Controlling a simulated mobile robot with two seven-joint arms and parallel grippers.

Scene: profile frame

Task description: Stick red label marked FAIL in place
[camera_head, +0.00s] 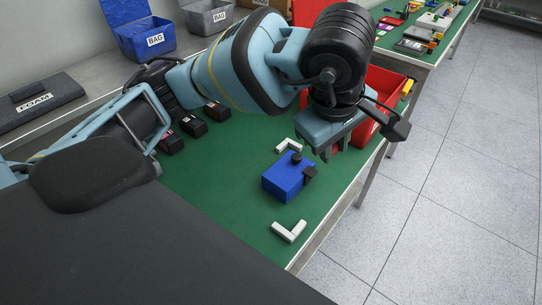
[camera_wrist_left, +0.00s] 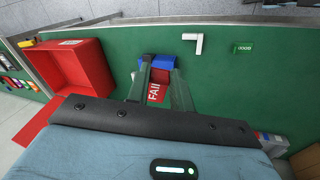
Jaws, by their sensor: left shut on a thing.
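My left gripper (camera_head: 331,151) hangs above the green table, to the upper right of a blue box (camera_head: 284,178) with black parts on its top and side. In the left wrist view my left gripper (camera_wrist_left: 161,74) is shut on the red label (camera_wrist_left: 155,92), whose white letters read FAIL. The label shows between the fingers, apart from the blue box (camera_wrist_left: 158,62) beyond the fingertips. My right gripper is in neither view.
White corner pieces (camera_head: 289,231) (camera_head: 288,146) lie near the blue box. A red bin (camera_wrist_left: 85,65) stands at the table's end. A green label (camera_wrist_left: 243,47) lies on the mat. Black blocks (camera_head: 193,125) sit left, near the foam case (camera_head: 38,100).

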